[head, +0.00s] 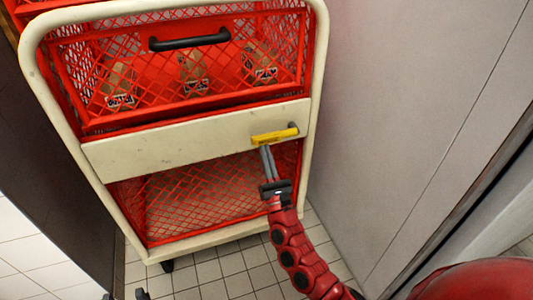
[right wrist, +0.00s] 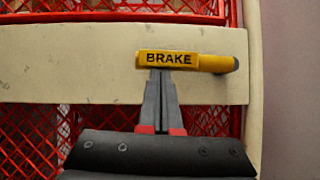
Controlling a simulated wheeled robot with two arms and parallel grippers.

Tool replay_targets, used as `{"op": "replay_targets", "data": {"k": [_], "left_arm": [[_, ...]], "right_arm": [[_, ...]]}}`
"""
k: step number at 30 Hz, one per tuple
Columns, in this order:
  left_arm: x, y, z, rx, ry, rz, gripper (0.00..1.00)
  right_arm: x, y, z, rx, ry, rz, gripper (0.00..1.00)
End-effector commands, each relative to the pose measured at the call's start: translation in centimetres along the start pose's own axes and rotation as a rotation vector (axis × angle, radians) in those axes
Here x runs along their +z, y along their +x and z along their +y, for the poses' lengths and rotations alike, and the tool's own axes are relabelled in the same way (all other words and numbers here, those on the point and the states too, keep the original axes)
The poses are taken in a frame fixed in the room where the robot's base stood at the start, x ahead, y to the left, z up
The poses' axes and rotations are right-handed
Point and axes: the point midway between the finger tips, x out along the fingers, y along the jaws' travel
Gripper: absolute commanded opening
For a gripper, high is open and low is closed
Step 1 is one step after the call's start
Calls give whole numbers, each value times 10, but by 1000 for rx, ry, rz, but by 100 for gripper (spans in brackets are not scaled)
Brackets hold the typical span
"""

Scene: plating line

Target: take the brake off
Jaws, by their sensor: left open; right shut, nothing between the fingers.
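The brake (head: 274,136) is a yellow bar on the cream cross panel (head: 180,150) of a cart. It lies roughly level near the panel's right end, with a dark grey end piece at its right. In the right wrist view the bar (right wrist: 185,61) reads BRAKE. My right gripper (head: 265,149) is shut and empty, its tips at the bar's lower edge left of its middle; I cannot tell whether they touch. It also shows in the right wrist view (right wrist: 161,72). Dark tips at the bottom left edge look like my left gripper (head: 123,296), apart, mostly out of frame.
The cart's pale frame (head: 315,90) holds a red mesh crate (head: 75,105) with a black handle (head: 190,39) and several packs inside. Another red crate (head: 220,190) sits below. A grey wall (head: 400,100) stands close at right, a dark panel (head: 60,150) at left.

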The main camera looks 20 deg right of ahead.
Motion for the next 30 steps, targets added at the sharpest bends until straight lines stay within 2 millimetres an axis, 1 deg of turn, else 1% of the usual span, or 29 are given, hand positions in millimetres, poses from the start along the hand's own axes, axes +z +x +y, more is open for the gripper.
{"op": "replay_targets", "data": {"k": [5,11,18,30], "left_arm": [[0,5,0,-6,-2,-5,50],[0,17,-1,-23,-7,-16,50],[-1,43,-3,-34,-10,-25,50],[-8,89,-7,-34,-10,-25,50]], "right_arm": [[4,3,2,-18,30,0,0],[14,10,5,-67,104,-2,0],[34,23,10,-178,276,-1,0],[66,44,3,-391,591,-1,0]]}}
